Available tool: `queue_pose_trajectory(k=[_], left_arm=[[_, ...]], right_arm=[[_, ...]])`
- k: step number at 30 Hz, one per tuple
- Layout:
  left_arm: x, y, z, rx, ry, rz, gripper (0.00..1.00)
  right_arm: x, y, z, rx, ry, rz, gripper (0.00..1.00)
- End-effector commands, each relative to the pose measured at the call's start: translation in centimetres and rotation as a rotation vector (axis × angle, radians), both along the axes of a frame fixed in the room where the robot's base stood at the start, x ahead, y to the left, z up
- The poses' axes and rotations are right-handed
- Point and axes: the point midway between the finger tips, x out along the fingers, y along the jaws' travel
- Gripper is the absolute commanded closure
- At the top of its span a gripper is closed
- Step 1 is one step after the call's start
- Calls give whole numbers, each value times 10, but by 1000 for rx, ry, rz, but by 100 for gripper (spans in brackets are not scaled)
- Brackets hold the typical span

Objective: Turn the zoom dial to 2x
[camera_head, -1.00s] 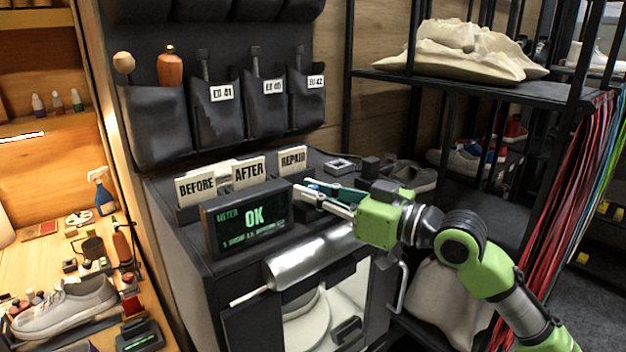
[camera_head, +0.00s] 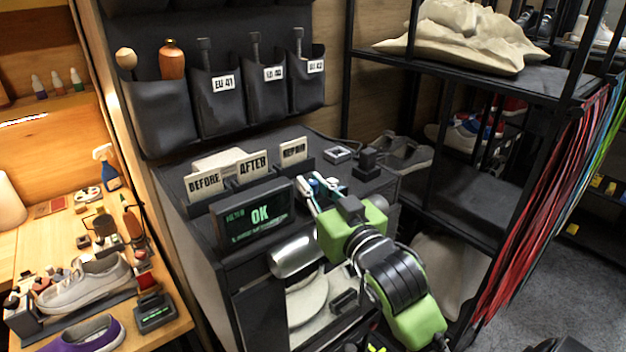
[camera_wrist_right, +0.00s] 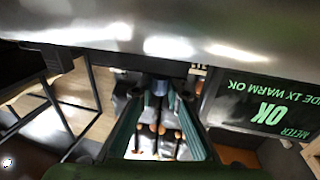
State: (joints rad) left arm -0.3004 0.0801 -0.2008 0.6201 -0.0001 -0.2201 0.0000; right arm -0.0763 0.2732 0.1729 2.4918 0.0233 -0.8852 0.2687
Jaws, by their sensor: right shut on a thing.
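My right gripper (camera_head: 313,181) is above the dark cabinet top, its fingers pointing to the back, just right of the meter display. In the right wrist view the fingertips (camera_wrist_right: 160,92) close around a small dark bluish cylinder (camera_wrist_right: 160,87), which looks like the zoom dial; its markings cannot be read. My left gripper is not in view.
BEFORE (camera_head: 204,183), AFTER (camera_head: 253,166) and REPAIR (camera_head: 293,151) signs stand behind the display. A shiny metal cylinder (camera_head: 295,256) juts from the cabinet front below the gripper.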

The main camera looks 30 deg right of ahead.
Motion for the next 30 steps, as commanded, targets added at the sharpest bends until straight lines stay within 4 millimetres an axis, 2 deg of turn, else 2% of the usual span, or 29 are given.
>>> queue_pose_trajectory(k=[19,20,21,30], left_arm=[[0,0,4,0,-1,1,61],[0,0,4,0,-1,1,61],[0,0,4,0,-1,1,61],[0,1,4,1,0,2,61]], right_arm=[[0,0,-2,-1,3,-44,100],[1,0,-2,-1,3,-44,84],[1,0,-2,-1,3,-44,79],[0,0,-1,-2,2,-44,79]])
